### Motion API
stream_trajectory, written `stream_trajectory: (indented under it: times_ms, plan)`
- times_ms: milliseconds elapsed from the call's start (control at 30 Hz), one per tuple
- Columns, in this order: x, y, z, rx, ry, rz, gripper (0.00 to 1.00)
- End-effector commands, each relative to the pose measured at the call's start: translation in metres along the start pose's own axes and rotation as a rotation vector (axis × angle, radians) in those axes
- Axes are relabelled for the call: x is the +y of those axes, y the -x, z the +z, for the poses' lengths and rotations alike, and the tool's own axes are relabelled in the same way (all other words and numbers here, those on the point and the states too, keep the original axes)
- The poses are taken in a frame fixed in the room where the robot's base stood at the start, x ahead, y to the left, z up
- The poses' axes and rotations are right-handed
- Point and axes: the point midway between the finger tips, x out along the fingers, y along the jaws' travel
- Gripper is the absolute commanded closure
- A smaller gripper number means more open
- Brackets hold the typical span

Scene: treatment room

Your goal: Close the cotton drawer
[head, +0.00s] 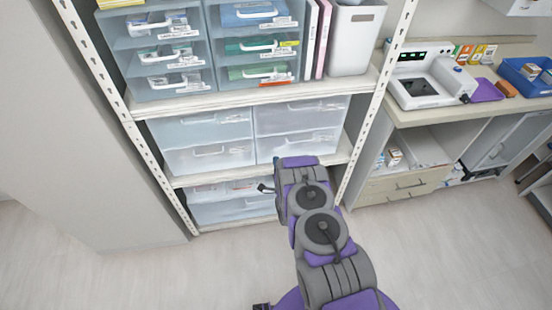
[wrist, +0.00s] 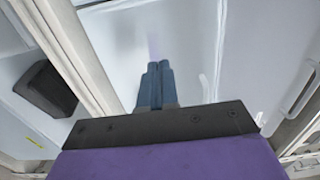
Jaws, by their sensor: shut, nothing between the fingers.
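Translucent drawers with white handles fill a white shelf rack in the head view. A wide pair (head: 205,130) and (head: 300,115) sits on the middle shelf, with more below them (head: 205,158). A bottom drawer (head: 235,212) is partly hidden by my arm. I cannot read which one is the cotton drawer. My gripper (wrist: 154,84) shows in the wrist view, its blue-grey fingers together and empty. They point at a pale translucent drawer surface (wrist: 185,50); whether they touch it I cannot tell. In the head view my forearm hides the fingers.
A white rack post (wrist: 70,50) stands left of my fingers, with a dark object (wrist: 45,88) beyond it. A white handle (wrist: 300,92) is at the right. A counter (head: 440,112) with a device (head: 420,88) stands right of the rack. The floor (head: 130,275) in front is clear.

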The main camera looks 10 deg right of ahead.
Motion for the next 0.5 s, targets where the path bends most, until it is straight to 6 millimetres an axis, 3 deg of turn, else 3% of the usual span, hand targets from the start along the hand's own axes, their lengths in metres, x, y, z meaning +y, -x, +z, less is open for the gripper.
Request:
stream_trajectory:
  times_ms: [33, 300, 500]
  plan:
    - [0.0, 0.013, -0.002, 0.004, -0.001, 0.011, 1.0]
    - [0.001, 0.058, -0.004, 0.008, 0.0, 0.012, 1.0]
    - [0.001, 0.074, 0.001, 0.007, -0.001, 0.014, 1.0]
